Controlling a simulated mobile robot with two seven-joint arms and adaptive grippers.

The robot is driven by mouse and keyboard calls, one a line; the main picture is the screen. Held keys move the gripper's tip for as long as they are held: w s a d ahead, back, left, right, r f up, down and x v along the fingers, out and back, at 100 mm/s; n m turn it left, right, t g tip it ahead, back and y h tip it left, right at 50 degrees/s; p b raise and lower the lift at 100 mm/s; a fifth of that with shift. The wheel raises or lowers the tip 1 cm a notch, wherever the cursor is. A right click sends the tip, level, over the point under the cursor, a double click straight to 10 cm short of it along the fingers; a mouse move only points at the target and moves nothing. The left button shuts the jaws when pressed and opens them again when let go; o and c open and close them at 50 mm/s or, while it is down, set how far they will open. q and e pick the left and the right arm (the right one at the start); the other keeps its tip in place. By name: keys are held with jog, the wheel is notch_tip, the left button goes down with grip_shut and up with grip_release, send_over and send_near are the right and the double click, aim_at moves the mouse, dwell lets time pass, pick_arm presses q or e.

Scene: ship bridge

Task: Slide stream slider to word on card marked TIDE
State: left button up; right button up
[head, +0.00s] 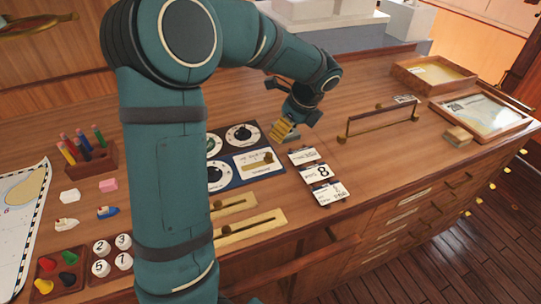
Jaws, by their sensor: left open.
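A dark blue panel (236,178) with round white dials lies on the wooden desk, partly behind my left arm. On its right is a white plate (252,168) with a slot and a brass slider knob (267,157) near the slot's right end. Its small lettering is not readable, so I cannot confirm it is the stream slider. Several white cards (317,172) stand in a column right of the panel; I cannot make out which is marked TIDE. My left gripper (284,132) is open above the desk, just beyond the plate's upper right corner, apart from the knob.
Two brass slider plates (262,222) lie at the desk's front, partly behind my arm. A brass rail (382,120), a wooden block (457,137), a framed tray (484,114) and an open box (434,75) are to the right.

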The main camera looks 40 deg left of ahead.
aim_at(269, 155)
pick_arm(q)
jog(key=b+x, duration=0.2)
jog(key=x, duration=1)
jog(key=shift+s+f, duration=0.1)
jog(key=shift+f, duration=0.25)
grip_shut()
